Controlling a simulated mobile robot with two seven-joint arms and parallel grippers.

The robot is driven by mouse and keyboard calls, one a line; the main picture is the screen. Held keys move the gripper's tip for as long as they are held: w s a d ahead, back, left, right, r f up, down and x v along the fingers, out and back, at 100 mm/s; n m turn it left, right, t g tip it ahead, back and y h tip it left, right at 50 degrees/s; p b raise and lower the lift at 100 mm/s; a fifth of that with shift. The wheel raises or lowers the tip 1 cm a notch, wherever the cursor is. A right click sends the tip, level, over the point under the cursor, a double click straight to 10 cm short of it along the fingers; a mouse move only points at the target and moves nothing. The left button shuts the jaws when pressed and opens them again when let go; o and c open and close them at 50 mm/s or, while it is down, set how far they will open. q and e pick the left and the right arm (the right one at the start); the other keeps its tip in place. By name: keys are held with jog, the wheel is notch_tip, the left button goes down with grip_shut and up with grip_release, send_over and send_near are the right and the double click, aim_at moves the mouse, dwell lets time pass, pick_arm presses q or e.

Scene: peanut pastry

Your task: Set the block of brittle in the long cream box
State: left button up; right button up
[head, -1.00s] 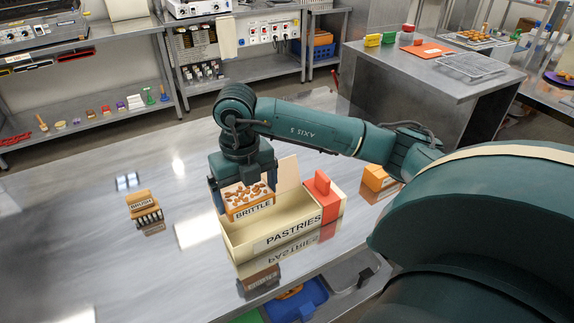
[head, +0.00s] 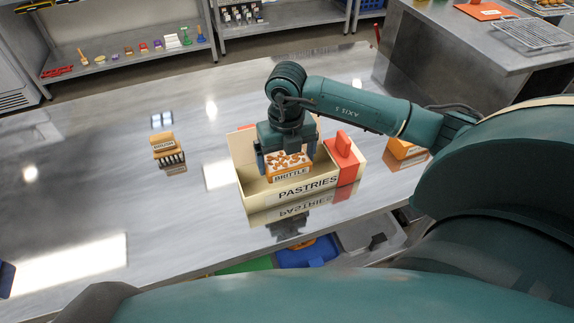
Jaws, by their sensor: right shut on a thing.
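The block of brittle (head: 288,168) is orange-brown with nuts on top and a white BRITTLE label on its front. My right gripper (head: 287,160) comes down from above and is shut on it, one finger at each side. The long cream box (head: 262,205), labelled PASTRIES, stands open on the steel table with an orange-red block (head: 344,150) at its right end.
An orange labelled box (head: 406,152) sits to the right. Blue and green bins (head: 308,250) lie below the table's front edge. The table's left half is mostly clear.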

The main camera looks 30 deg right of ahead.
aim_at(287, 160)
notch_tip(287, 160, down, 3)
jog(key=shift+f, duration=0.15)
pick_arm(q)
jog(key=shift+r, duration=0.1)
pick_arm(e)
jog(key=shift+f, duration=0.35)
jog(key=shift+f+b, duration=0.3)
jog(key=shift+b, duration=0.15)
jog(key=o, duration=0.8)
jog(key=shift+c, duration=0.2)
pick_arm(q)
jog(key=shift+w+d, duration=0.15)
jog(key=shift+d, duration=0.05)
jog(key=shift+r, duration=0.1)
pick_arm(e)
jog(key=shift+r, duration=0.15)
